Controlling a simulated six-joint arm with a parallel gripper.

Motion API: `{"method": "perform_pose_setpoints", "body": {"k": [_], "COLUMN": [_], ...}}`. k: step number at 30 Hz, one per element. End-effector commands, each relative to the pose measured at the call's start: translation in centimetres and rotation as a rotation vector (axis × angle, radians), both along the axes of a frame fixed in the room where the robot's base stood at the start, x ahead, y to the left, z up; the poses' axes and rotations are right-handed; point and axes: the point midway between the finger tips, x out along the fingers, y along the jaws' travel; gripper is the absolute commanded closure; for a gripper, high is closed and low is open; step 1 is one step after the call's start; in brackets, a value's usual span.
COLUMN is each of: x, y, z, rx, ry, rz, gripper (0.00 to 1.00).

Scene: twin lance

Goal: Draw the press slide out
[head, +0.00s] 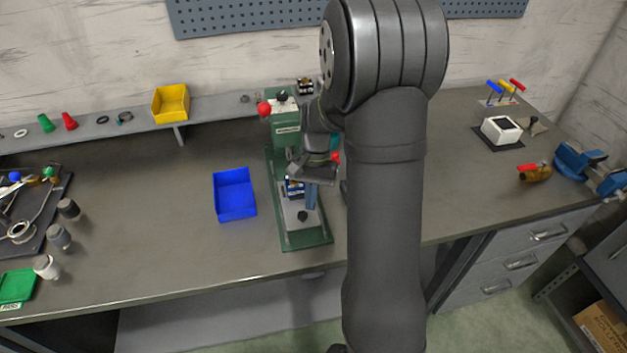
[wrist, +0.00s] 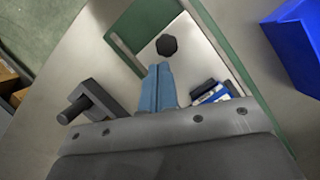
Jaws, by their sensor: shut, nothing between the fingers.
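The press (head: 286,131) is a green machine with a red-knobbed lever, standing on a green base plate (head: 318,240). Its slide is a pale metal plate (head: 292,222) with a black knob (head: 303,215) near its front end. In the wrist view the slide (wrist: 198,48) and its knob (wrist: 167,45) are clear. My gripper (head: 311,207) is over the slide, its blue fingers shut and empty. In the wrist view the fingertips (wrist: 158,66) appear just short of the knob; contact cannot be told. A small blue and white part (wrist: 212,94) sits on the slide behind the fingers, partly hidden.
A blue bin (head: 235,195) stands left of the press. A dark block with a peg (wrist: 92,108) stands beside the base. A yellow bin (head: 171,103) is on the back shelf. A blue vise (head: 585,165) is far right. Bench between the blue bin and left-hand items is clear.

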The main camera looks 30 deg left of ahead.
Motion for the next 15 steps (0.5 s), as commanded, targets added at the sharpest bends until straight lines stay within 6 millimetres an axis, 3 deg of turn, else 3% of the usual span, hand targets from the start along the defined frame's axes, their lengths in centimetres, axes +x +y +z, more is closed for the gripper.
{"method": "perform_pose_setpoints", "body": {"k": [6,15], "x": [-2.0,-2.2], "y": [-0.6,-0.7], "z": [-0.2,-0.2], "rx": [0.000,0.000], "ry": [0.000,-0.001], "rz": [0.000,0.000], "gripper": [1.00,1.00]}}
